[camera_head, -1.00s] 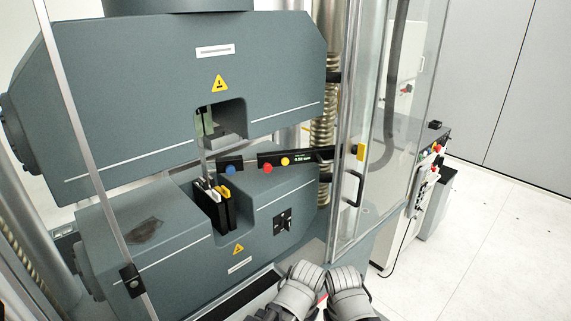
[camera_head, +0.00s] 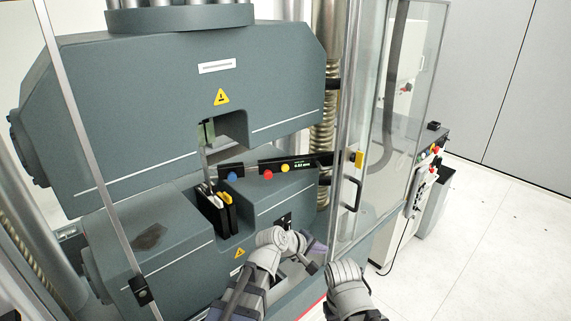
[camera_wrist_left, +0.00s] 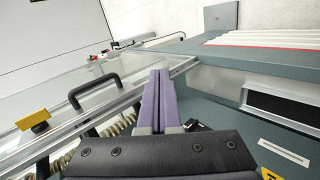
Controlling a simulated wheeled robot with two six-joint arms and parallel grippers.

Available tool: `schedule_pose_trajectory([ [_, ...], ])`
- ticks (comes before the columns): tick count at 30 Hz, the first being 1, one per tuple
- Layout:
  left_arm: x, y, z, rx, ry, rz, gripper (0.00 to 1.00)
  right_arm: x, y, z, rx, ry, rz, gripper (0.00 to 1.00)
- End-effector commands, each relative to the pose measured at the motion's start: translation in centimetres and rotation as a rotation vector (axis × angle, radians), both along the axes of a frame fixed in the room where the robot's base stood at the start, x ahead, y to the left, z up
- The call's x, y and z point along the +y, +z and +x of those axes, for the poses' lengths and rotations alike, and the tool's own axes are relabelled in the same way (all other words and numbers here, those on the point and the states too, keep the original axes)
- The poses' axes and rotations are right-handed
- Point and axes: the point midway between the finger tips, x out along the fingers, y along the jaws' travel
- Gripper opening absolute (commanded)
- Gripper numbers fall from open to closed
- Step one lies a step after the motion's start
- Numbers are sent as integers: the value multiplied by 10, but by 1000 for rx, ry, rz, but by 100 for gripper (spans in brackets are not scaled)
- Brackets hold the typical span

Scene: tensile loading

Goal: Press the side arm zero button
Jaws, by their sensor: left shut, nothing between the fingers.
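The black side arm (camera_head: 252,172) runs across the front of the testing machine in the head view. It carries a blue button (camera_head: 232,176), a red button (camera_head: 267,175), a yellow button (camera_head: 285,168) and a small lit display (camera_head: 301,164). I cannot read which button is the zero one. My left gripper (camera_head: 316,256) is below and to the right of the buttons, apart from them. Its purple fingers lie together and empty in the left wrist view (camera_wrist_left: 160,74). My right arm's wrist shows at the bottom; its fingers are hidden.
The upper block (camera_head: 170,100) and lower block (camera_head: 160,245) of the machine fill the left. A clear door (camera_head: 385,130) with a black handle (camera_head: 352,192) stands open to the right of the side arm. A control panel (camera_head: 425,175) is beyond it. Floor at right is clear.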

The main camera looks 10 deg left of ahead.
Motion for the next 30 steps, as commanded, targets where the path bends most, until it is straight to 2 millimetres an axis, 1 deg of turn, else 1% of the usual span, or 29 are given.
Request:
schedule_pose_trajectory([
  [1, 9, 20, 19, -15, 85, -87, 0, 0, 8, 0, 0, -1, 0, 50],
  [3, 22, 41, 39, -33, 196, -208, 0, 0, 13, 0, 0, -1, 0, 50],
  [6, 42, 68, 63, -54, 336, -368, 0, 0, 19, 0, 0, -2, 0, 50],
  [9, 63, 90, 81, -70, 450, -503, 0, 0, 24, 0, 0, -2, 1, 50],
  [12, 80, 105, 93, -81, 533, -606, 0, 0, 27, 0, 0, -3, 1, 50],
  [15, 93, 114, 100, -88, 589, -676, 0, 0, 29, 0, 0, -3, 1, 50],
  [18, 100, 119, 103, -91, 619, -715, 0, 0, 30, 0, 0, -3, 1, 50],
  [22, 103, 121, 105, -93, 632, -733, 0, 0, 30, 0, 0, -3, 1, 50],
  [30, 102, 121, 105, -93, 630, -730, 0, 0, 30, 0, 0, -3, 1, 50],
])
